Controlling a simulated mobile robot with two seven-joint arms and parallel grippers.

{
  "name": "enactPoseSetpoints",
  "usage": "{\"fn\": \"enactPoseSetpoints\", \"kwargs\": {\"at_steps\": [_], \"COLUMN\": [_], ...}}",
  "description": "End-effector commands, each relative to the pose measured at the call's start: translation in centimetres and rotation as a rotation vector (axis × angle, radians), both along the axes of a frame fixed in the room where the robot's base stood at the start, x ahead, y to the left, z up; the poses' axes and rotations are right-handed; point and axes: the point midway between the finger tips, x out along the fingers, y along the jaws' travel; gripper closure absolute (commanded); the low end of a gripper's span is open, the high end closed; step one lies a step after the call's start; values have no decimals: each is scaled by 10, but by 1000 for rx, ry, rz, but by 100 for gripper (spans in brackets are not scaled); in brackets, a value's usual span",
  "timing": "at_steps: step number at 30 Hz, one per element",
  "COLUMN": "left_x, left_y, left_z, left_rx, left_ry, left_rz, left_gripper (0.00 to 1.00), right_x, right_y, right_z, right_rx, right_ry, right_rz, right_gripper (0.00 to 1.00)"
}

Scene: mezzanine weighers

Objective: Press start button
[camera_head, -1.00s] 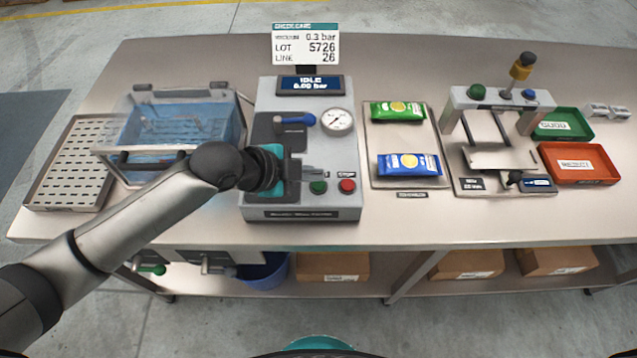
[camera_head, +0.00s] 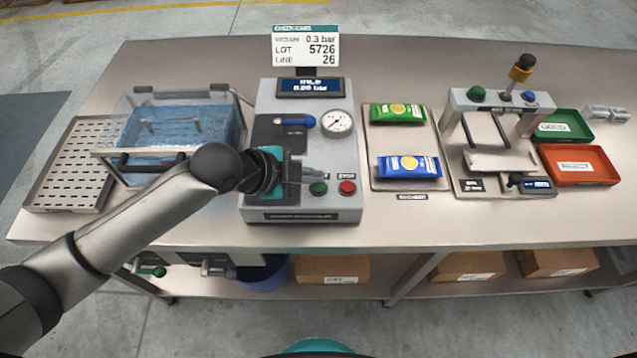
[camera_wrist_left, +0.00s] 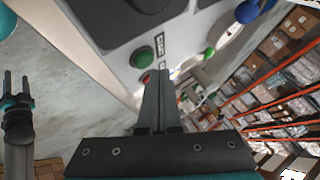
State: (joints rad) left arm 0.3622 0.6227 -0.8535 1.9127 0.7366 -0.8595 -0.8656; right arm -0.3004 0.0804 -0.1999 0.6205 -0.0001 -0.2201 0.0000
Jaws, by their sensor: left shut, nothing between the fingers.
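The grey control unit (camera_head: 258,210) stands on the steel bench with a green button (camera_head: 318,188) and a red button (camera_head: 347,187) on its front right. The task's start button appears to be the green one; its label is too small to read. My left gripper (camera_head: 325,176) is shut and empty, its fingertips just above and behind the green button. In the left wrist view, the green button (camera_wrist_left: 143,57) and part of the red button (camera_wrist_left: 146,78) show beside the shut fingertips. My right gripper (camera_wrist_left: 15,77) shows at that view's left edge, fingers apart, away from the unit.
The unit carries a display (camera_head: 310,87), a gauge (camera_head: 337,122) and a blue-handled lever (camera_head: 297,121). A blue water tank (camera_head: 180,128) stands left. Green (camera_head: 398,112) and blue (camera_head: 408,166) packets lie on a tray at right, beside a grey weighing frame (camera_head: 458,97).

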Motion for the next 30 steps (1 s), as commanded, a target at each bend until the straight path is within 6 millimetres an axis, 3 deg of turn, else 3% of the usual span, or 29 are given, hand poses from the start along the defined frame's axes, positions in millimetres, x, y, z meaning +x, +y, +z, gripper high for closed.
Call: {"fn": "enactPoseSetpoints", "kwargs": {"at_steps": [30], "left_x": [0], "left_y": [0], "left_z": [-9], "left_rx": [1], "left_ry": [0], "left_rz": [1], "left_gripper": [100], "right_x": [0], "right_y": [0], "right_z": [-2], "right_rx": [0], "right_ry": [0], "right_rz": [0], "right_gripper": [50]}}
